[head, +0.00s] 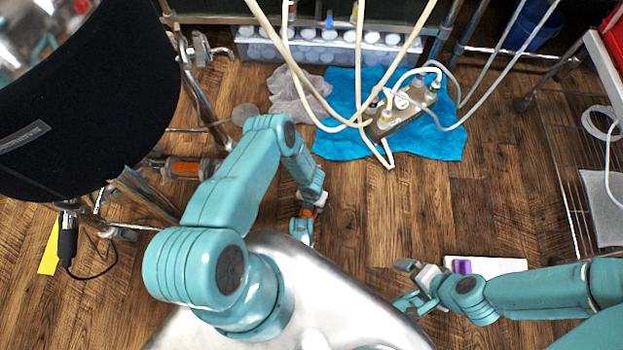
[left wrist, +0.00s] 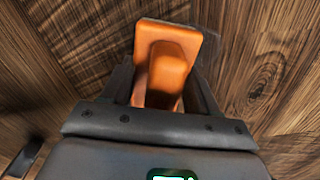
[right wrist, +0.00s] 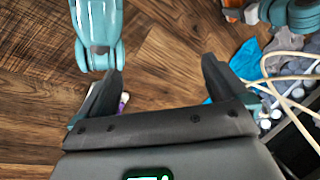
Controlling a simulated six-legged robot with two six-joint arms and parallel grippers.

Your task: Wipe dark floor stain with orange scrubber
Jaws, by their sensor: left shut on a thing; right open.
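The orange scrubber (left wrist: 168,62) is between the jaws of my left gripper (left wrist: 157,98), which is shut on it. In the head view the scrubber (head: 304,213) shows as a small orange patch at the left gripper (head: 302,228), low over the wooden floor. I cannot tell whether it touches the floor. I cannot pick out the dark stain from the dark wood grain and shadow. My right gripper (head: 407,284) is open and empty; in the right wrist view its fingers (right wrist: 160,80) stand wide apart above bare floor.
A blue cloth (head: 340,145) lies at the back with a socket box (head: 402,105) and pale cables on it. A grey cloth (head: 292,95) lies beside it. A white board (head: 500,266) with a purple object (head: 461,266) lies right. A large black vessel (head: 85,100) stands left. The middle floor is clear.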

